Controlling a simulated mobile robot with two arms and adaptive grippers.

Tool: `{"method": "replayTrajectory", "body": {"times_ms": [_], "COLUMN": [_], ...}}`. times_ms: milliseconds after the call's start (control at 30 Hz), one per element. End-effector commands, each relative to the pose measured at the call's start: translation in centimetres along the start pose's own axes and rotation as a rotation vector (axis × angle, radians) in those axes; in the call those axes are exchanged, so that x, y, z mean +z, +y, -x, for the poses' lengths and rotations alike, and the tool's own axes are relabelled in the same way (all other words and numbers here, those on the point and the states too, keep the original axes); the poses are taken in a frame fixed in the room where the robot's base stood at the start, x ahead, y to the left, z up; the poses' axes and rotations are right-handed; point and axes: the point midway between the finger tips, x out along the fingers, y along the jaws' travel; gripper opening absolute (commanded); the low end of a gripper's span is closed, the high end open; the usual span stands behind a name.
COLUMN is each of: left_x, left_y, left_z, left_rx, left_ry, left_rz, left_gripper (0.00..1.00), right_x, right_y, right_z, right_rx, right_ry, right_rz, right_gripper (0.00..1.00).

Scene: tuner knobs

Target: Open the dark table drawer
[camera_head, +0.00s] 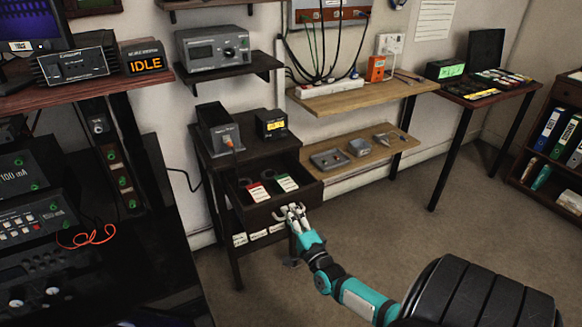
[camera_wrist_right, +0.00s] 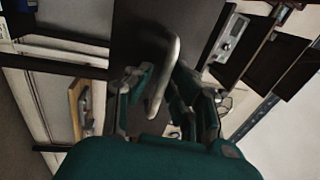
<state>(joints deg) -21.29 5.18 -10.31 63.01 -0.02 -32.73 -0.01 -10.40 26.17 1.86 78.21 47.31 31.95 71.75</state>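The dark table (camera_head: 224,160) stands against the wall, left of centre in the head view. Its drawer (camera_head: 297,200) is pulled out, and its inside shows red and green tagged items. My right gripper (camera_head: 293,213) is at the drawer's front, by the handle. In the right wrist view the pale metal handle (camera_wrist_right: 164,80) lies between my spread fingers (camera_wrist_right: 163,88). A dark gap shows between the left finger and the handle; contact on the other side is unclear. My left gripper is not in view.
A dark device (camera_head: 218,130) and a small yellow-lit display (camera_head: 271,124) stand on the table top. A wooden shelf (camera_head: 360,150) with small metal parts is just right of the drawer. The carpet floor (camera_head: 400,230) in front is clear.

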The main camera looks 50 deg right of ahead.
Motion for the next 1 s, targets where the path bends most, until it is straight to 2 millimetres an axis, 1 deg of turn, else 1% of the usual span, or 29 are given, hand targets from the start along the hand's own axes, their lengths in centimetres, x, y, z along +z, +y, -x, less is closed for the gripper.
{"method": "replayTrajectory", "body": {"times_ms": [233, 333, 467, 700, 800, 900, 1000], "left_x": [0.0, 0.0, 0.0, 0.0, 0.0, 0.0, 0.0], "left_y": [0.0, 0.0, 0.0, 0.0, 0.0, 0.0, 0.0], "left_z": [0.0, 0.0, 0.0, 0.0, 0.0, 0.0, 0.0], "left_rx": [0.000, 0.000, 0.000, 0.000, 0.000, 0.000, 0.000], "left_ry": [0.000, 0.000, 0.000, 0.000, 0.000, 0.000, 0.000], "left_rz": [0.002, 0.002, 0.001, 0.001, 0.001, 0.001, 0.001], "left_gripper": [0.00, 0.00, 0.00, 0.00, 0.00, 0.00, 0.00], "right_x": [-0.1, -0.1, -0.1, -0.1, 0.0, 0.0, 0.0], "right_y": [0.0, 0.1, 0.1, 0.1, 0.0, 0.1, 0.0], "right_z": [0.1, 1.0, 3.2, 8.4, 10.0, 11.2, 11.8], "right_rx": [-0.001, 0.001, 0.003, 0.003, 0.001, 0.001, 0.000], "right_ry": [0.001, 0.000, 0.000, 0.001, 0.000, 0.000, 0.000], "right_rz": [0.001, 0.001, 0.002, 0.001, 0.001, 0.001, 0.000], "right_gripper": [0.19, 0.19, 0.19, 0.19, 0.19, 0.19, 0.19]}}
